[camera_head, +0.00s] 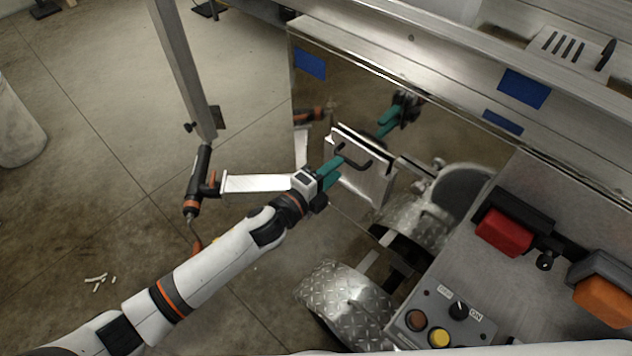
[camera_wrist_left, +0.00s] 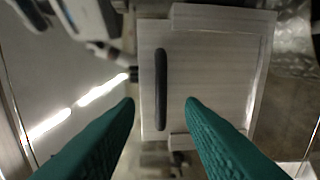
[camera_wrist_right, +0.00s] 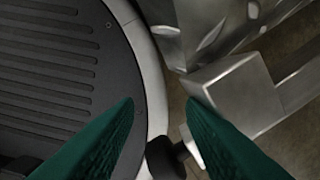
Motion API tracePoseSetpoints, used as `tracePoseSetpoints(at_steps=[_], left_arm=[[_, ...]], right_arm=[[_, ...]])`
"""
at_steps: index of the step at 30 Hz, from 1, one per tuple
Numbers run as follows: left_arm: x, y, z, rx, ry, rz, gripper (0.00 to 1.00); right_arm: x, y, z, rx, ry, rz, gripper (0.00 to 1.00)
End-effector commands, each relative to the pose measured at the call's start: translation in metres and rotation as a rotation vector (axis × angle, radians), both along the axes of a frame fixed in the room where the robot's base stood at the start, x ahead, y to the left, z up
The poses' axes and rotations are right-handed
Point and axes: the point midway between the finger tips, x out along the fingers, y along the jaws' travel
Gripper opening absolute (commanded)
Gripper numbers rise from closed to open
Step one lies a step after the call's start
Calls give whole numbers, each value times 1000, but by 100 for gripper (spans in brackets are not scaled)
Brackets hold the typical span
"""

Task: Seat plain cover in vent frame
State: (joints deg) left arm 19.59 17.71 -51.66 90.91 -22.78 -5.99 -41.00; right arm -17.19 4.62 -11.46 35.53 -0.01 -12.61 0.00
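A plain metal cover (camera_head: 362,186) with a black bar handle (camera_head: 352,160) stands at the trailer's shiny side wall. The cover also fills the middle of the left wrist view (camera_wrist_left: 205,75). Metal strips along its edges there may belong to the vent frame; I cannot tell how deep the cover sits. My left gripper (camera_head: 337,165) is at the handle. In the left wrist view its fingers (camera_wrist_left: 160,102) are apart, one on each side of the handle (camera_wrist_left: 161,88), with gaps showing. My right gripper (camera_wrist_right: 160,105) is open and empty, outside the head view.
A slotted cover (camera_head: 568,48) lies on the trailer top at the upper right. Wheel fenders (camera_head: 345,300), a control box (camera_head: 440,318) and red (camera_head: 504,232) and orange (camera_head: 604,300) lamps are at the lower right. A jack post (camera_head: 182,70) stands left. The wall mirrors my gripper.

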Motion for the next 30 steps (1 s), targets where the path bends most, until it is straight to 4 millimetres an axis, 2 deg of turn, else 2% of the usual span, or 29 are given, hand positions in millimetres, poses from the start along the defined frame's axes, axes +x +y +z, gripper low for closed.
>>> tracePoseSetpoints(at_steps=[3,10,30], left_arm=[[-19,19,1,1,1,0,35],[-41,40,4,1,-1,0,35],[-45,44,5,-1,0,1,35]], right_arm=[[0,0,0,0,0,0,36],[0,0,-1,0,0,0,36],[0,0,-1,0,0,0,36]])
